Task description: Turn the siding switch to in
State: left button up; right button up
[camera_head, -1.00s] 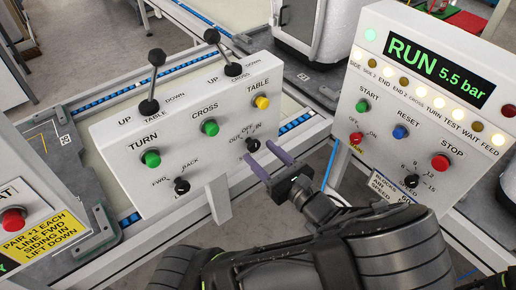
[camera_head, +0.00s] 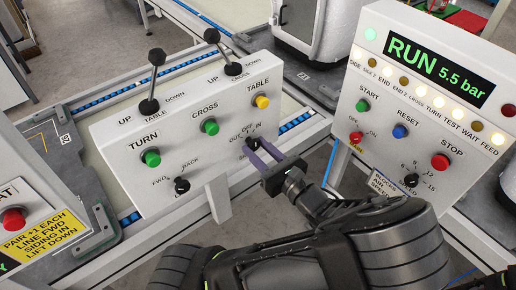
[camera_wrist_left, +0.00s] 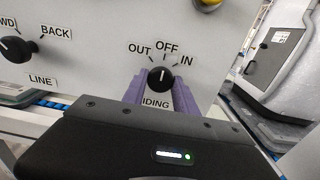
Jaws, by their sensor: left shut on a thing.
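The siding switch (camera_head: 253,143) is a small black knob low on the right of the white sloped panel, with OUT, OFF and IN marked above it. In the left wrist view the knob (camera_wrist_left: 160,79) shows a white mark pointing up at OFF. My left gripper (camera_head: 257,149) has its purple fingers at the knob, one on each side, shut on it. The left wrist view shows the fingers (camera_wrist_left: 160,92) flanking the knob and partly covering the SIDING label. My right gripper is not in view.
The black line switch (camera_head: 182,185) is to the left on the same panel, below the green TURN button (camera_head: 151,158). The yellow TABLE button (camera_head: 262,102) is above. A second panel (camera_head: 375,185) with START, RESET and STOP buttons stands close to the right.

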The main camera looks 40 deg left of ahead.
pick_arm(q)
grip_shut()
